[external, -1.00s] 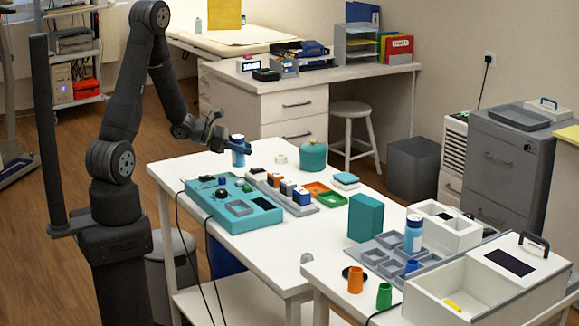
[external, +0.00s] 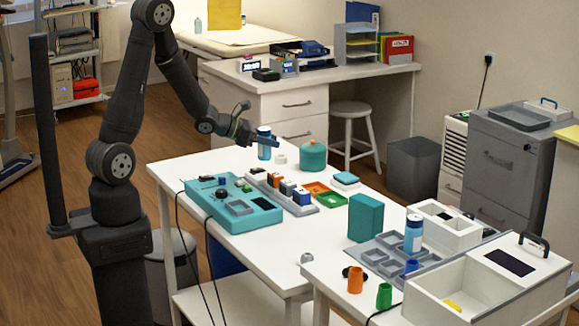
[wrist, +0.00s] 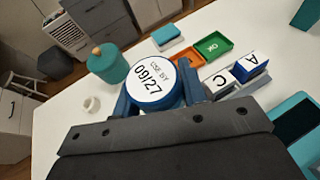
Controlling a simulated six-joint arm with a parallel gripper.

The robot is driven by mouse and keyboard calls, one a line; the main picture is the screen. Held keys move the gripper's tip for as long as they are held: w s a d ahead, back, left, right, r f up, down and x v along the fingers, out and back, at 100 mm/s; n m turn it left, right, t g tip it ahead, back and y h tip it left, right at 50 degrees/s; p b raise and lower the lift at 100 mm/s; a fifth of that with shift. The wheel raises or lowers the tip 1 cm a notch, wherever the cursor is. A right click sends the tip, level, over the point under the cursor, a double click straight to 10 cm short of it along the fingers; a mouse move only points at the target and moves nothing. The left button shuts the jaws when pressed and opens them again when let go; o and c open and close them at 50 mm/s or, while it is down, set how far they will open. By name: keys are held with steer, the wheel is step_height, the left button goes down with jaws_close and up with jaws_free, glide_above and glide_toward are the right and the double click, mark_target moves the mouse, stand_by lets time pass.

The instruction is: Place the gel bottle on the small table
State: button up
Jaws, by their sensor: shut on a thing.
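My gripper (external: 260,142) is shut around the upper part of a blue bottle (external: 264,153) and holds it upright, apparently just above the white table. In the wrist view, the bottle's round white top (wrist: 153,80) reads "USE BY 09/27" and sits between the two blue fingers. Its side label is hidden or too small to read. A similar blue bottle (external: 413,235) stands in a grey tray at the right. I cannot tell by label which is the gel bottle. The long white table (external: 185,165) is under my gripper; another white table (external: 335,283) adjoins it at front right.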

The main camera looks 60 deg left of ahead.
steer(key=shift+n+y, duration=0.4)
steer(key=shift+n, duration=0.1)
steer(key=w, duration=0.1)
steer(key=w+d, duration=0.1)
steer(key=w, duration=0.1)
steer(key=w+d, duration=0.1)
steer(key=shift+w+d+f, duration=0.1)
steer(key=shift+w+f, duration=0.05)
steer(key=s+a, duration=0.1)
steer(key=s, duration=0.2)
steer(key=s+a+m+h, duration=0.1)
steer(key=s, duration=0.3)
steer(key=s+a+m+h, duration=0.1)
steer(key=s, duration=0.2)
steer(key=shift+s+a+r, duration=0.3)
steer(key=shift+a, duration=0.05)
steer(key=w+a+f, duration=0.2)
steer(key=a+f, duration=0.4)
steer(key=a, duration=0.4)
steer(key=shift+w+a+f, duration=0.15)
steer(key=shift+a+f, duration=0.05)
steer(key=shift+f, duration=0.05)
steer(key=shift+w+a+f, duration=0.1)
steer(key=shift+a+f, duration=0.1)
steer(key=shift+f, duration=0.9)
steer(key=shift+a+f, duration=0.2)
steer(key=shift+f, duration=0.9)
steer(key=shift+f, duration=0.15)
